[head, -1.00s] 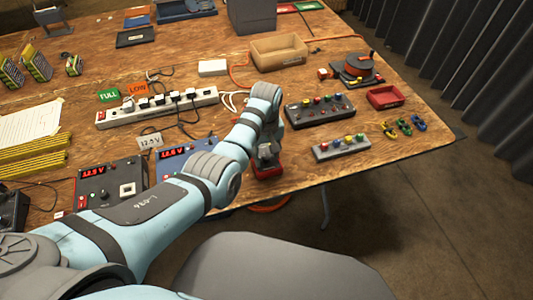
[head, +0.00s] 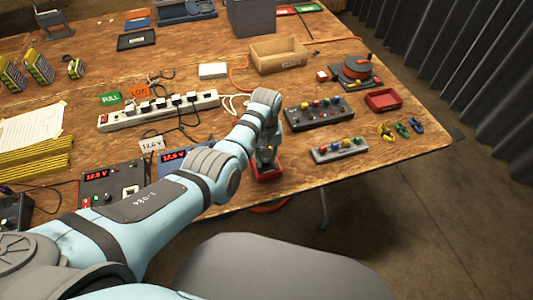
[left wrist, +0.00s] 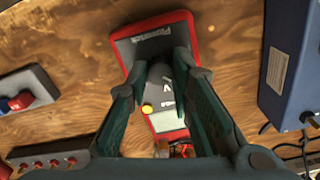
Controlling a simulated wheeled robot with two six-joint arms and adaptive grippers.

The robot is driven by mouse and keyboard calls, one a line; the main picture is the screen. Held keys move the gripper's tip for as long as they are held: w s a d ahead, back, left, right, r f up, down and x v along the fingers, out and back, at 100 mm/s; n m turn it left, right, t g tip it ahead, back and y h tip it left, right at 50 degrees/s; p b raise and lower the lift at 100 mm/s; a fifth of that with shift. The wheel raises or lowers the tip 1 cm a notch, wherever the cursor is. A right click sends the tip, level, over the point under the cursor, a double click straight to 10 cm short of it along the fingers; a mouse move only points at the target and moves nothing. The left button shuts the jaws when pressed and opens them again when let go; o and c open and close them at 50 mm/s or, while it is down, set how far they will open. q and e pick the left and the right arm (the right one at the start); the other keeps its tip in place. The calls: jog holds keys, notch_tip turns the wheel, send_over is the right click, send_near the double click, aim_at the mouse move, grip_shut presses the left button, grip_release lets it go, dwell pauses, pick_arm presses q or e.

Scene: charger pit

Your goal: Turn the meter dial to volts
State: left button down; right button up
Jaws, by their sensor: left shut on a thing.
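The meter is a red-edged unit with a dark grey face, lying on the wooden table near its front edge. In the head view the meter (head: 268,173) is partly covered by my left gripper (head: 266,153). In the left wrist view the meter (left wrist: 153,40) shows a pale screen, a yellow button and a white V mark on its face. My left gripper (left wrist: 164,76) points down at the middle of the face, with its fingers shut on the dial (left wrist: 163,72). The fingers hide most of the dial, so I cannot tell where it points. My right gripper is out of view.
A blue power supply (head: 180,158) stands left of the meter; it also shows in the left wrist view (left wrist: 292,60). A grey button box (head: 338,150) is to the right. A white power strip (head: 158,112) lies behind. The table's front edge is close to the meter.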

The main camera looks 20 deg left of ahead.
pick_arm(q)
jog(key=m+p, duration=0.1)
jog(key=m, duration=0.2)
jog(key=shift+r+m, duration=0.1)
jog(key=shift+m, duration=0.3)
jog(key=m+p, duration=0.1)
jog(key=m, duration=0.3)
jog(key=shift+m, duration=0.4)
jog(key=c, duration=1.4)
grip_release()
notch_tip(320, 180, up, 12)
